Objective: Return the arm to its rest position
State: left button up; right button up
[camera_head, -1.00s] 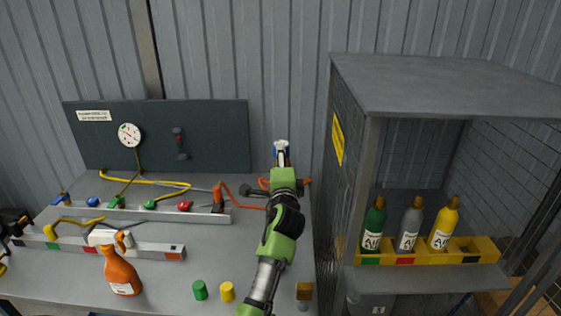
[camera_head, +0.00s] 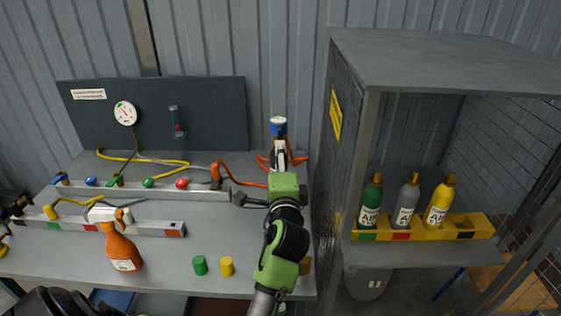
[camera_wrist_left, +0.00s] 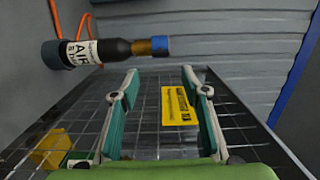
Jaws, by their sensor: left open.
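My left gripper (camera_head: 281,170) reaches over the bench, pointing at the back wall. In the left wrist view its two fingers (camera_wrist_left: 160,76) are apart with nothing between them. A dark AIR bottle (camera_wrist_left: 112,49) with a blue cap lies beyond the fingertips there, apart from them; that view is rolled, so it appears sideways. In the head view the same blue-capped bottle (camera_head: 279,127) stands upright at the back of the bench, its lower part hidden behind my gripper. My right gripper is not in view.
A mesh cage (camera_head: 350,150) stands close on the right, with green, grey and yellow bottles in a yellow rack (camera_head: 484,227). An orange spray bottle (camera_head: 121,247), green (camera_head: 200,265) and yellow (camera_head: 227,266) cylinders and hose racks (camera_head: 140,193) occupy the bench.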

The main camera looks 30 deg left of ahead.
pick_arm(q)
jog(key=shift+s+d, duration=0.2)
jog(key=shift+s, duration=0.1)
